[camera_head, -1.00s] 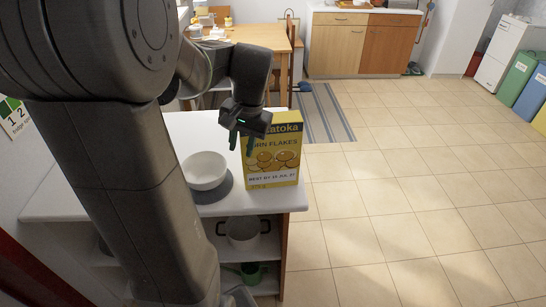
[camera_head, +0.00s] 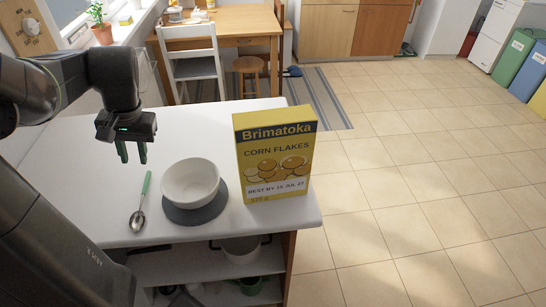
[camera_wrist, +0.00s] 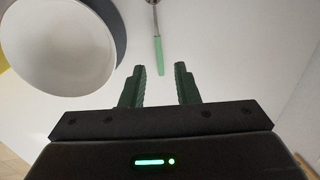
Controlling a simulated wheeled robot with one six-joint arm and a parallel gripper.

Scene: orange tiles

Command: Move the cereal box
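The yellow cereal box (camera_head: 274,155) stands upright at the right end of the white counter (camera_head: 110,200), its corn flakes label facing the head camera. My gripper (camera_head: 132,153) is above the counter, well to the left of the box, with the white bowl between them. In the wrist view my gripper (camera_wrist: 160,88) has its two green fingers apart, with nothing between them. A yellow patch shows at the left edge of the wrist view; I cannot tell what it is.
The white bowl (camera_head: 190,182) sits on a round grey mat (camera_head: 206,212), close to the box. A spoon (camera_head: 142,200) with a green handle lies left of the bowl. A pot (camera_head: 241,248) stands on the shelf below. A chair and table are behind the counter.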

